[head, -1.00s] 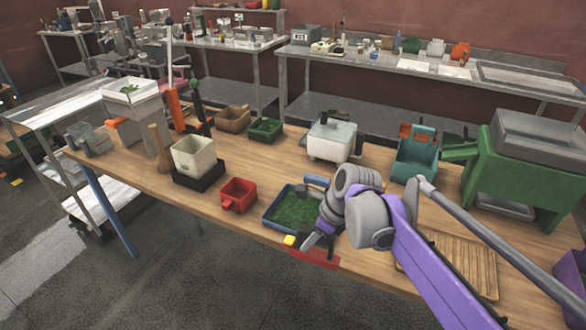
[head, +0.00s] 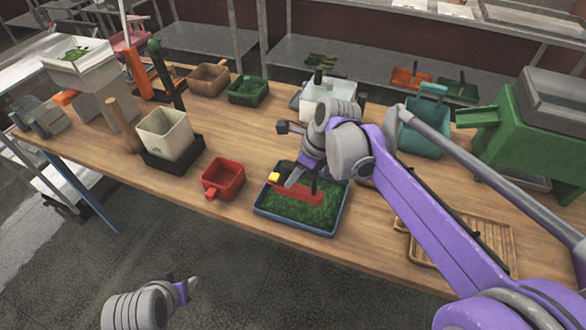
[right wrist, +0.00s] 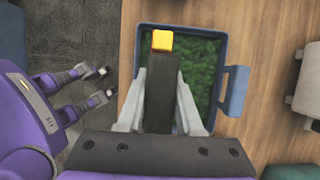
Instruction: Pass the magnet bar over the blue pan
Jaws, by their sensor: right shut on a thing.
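The blue pan (head: 330,222) sits near the table's front edge, full of green granules. It also shows in the right wrist view (right wrist: 228,45), with its side handle (right wrist: 237,92). The magnet bar (head: 300,192) is red with a yellow end and a dark grip. My right gripper (head: 298,178) is shut on it and holds it over the pan.
A red scoop box (head: 223,178) stands just left of the pan. A white container on a black base (head: 170,140) is farther left. A wooden ridged tray (head: 480,240) lies to the right. A teal container (head: 424,125) and green machine (head: 535,140) stand behind it.

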